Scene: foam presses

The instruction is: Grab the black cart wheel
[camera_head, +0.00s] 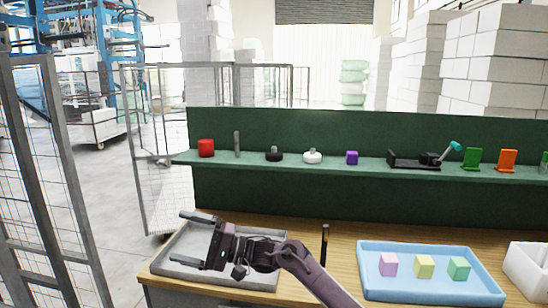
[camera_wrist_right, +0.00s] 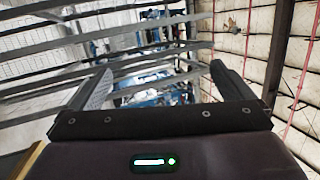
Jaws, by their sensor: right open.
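The black cart wheel (camera_head: 274,156) sits on the green shelf, a small black disc with a grey stem pointing up. A similar white wheel (camera_head: 312,157) stands to its right. My right gripper (camera_head: 173,237) is open and empty over the grey tray at the table's left, below and to the left of the black wheel, its fingers pointing left. In the right wrist view the two spread fingers (camera_wrist_right: 160,74) have nothing between them, and the black wheel does not show there. My left gripper is not in view.
The grey tray (camera_head: 170,268), a thin dark upright piece (camera_head: 325,246) and a blue tray (camera_head: 376,297) with coloured blocks are on the table. Wire cage panels stand left.

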